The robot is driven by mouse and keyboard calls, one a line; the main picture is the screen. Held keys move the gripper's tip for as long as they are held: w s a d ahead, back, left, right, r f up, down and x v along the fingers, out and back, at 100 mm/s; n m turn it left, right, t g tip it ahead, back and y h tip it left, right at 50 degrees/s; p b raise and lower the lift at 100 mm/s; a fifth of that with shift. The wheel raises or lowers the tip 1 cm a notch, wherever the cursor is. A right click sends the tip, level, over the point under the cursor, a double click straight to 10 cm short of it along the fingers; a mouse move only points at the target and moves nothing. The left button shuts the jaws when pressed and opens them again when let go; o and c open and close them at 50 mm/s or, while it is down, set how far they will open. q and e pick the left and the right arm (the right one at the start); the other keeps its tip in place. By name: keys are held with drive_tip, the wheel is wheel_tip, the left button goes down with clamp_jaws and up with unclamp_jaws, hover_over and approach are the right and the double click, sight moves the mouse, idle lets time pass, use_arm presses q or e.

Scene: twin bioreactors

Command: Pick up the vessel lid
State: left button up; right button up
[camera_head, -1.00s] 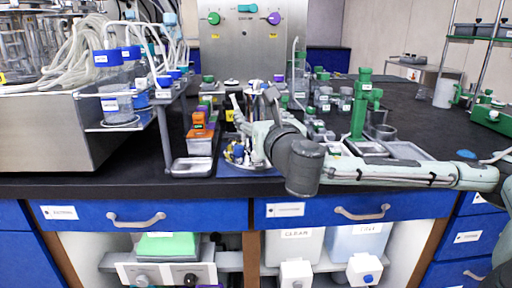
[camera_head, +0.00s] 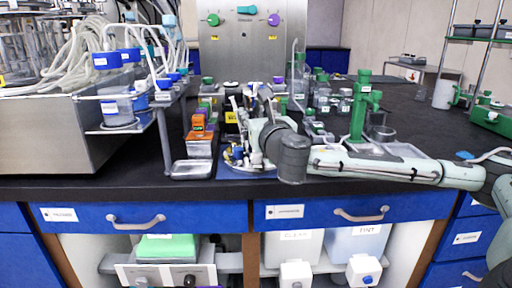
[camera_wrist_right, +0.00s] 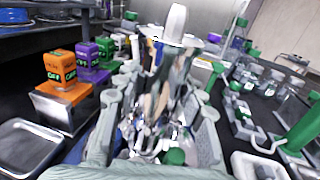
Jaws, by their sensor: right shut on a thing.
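The vessel lid (camera_wrist_right: 172,38) shows in the right wrist view as a pale round plate with a white upright cylinder on top. Thin metal and brownish rods hang below it, between the fingers. My right gripper (camera_wrist_right: 158,100) is shut on this lid assembly; the exact contact is blurred. In the head view my right gripper (camera_head: 252,102) is over the middle of the bench, pointing away toward the steel panel. The lid is too small there to make out clearly. My left gripper is not in view.
A blue tray (camera_head: 262,173) with small parts lies below my right wrist. An empty metal tray (camera_head: 191,170) and orange and purple blocks (camera_wrist_right: 60,66) are to the left. A green stand (camera_head: 358,112) and small jars are to the right. A steel panel (camera_head: 252,50) stands behind.

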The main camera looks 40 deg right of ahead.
clamp_jaws()
drive_tip(key=shift+d+r, duration=0.1)
drive_tip(key=shift+r, duration=0.3)
